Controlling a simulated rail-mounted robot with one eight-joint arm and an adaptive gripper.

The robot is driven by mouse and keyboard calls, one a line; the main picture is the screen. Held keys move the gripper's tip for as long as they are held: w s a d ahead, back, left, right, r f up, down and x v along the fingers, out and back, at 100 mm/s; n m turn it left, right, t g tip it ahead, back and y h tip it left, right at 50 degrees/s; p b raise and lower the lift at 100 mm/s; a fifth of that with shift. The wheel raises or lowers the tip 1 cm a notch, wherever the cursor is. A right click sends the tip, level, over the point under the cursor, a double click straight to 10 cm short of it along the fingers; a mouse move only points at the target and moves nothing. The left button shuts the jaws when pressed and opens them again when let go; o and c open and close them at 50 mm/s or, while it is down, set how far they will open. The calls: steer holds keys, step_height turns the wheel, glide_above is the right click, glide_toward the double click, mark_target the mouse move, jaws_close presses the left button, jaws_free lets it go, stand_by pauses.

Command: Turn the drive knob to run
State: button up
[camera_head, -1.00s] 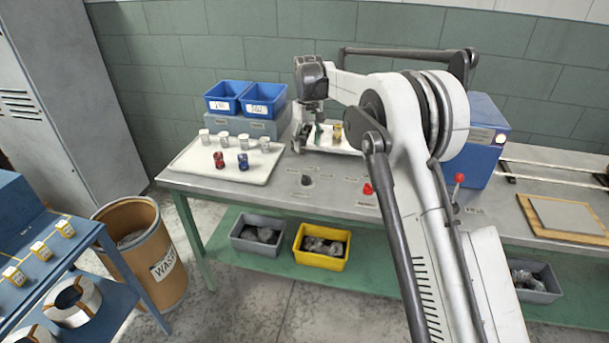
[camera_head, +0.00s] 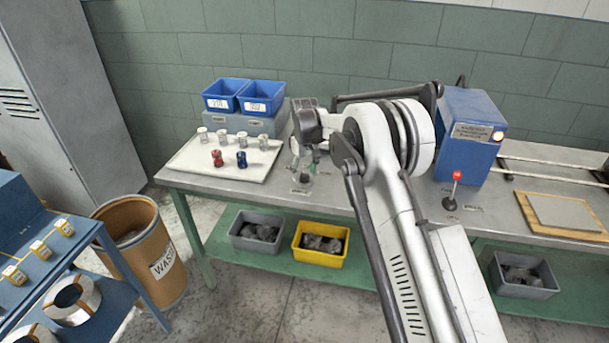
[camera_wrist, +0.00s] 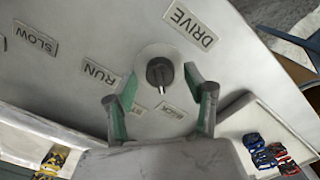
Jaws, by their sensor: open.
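The drive knob (camera_wrist: 160,72) is a dark round knob on a pale round base, under the DRIVE label (camera_wrist: 190,22) in the wrist view. A white mark on the knob points down in that view, between my fingers. The RUN label (camera_wrist: 100,72) lies to the knob's left and the SLOW label (camera_wrist: 36,40) farther left. Another small label (camera_wrist: 171,110) below is hard to read. My gripper (camera_wrist: 160,78) is open, with one green-padded finger on each side of the knob and visible gaps. In the head view my gripper (camera_head: 303,166) is low over the bench and largely hides the knob.
A white tray (camera_head: 190,160) with several spools lies left of my gripper. Blue bins (camera_head: 262,97) stand behind it. A red-topped lever (camera_head: 455,188) and a blue machine box (camera_head: 466,145) stand to the right of my arm. Bench surface around the knob is clear.

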steer(key=shift+f, duration=0.5)
steer(key=c, duration=1.2)
steer(key=shift+o, duration=0.2)
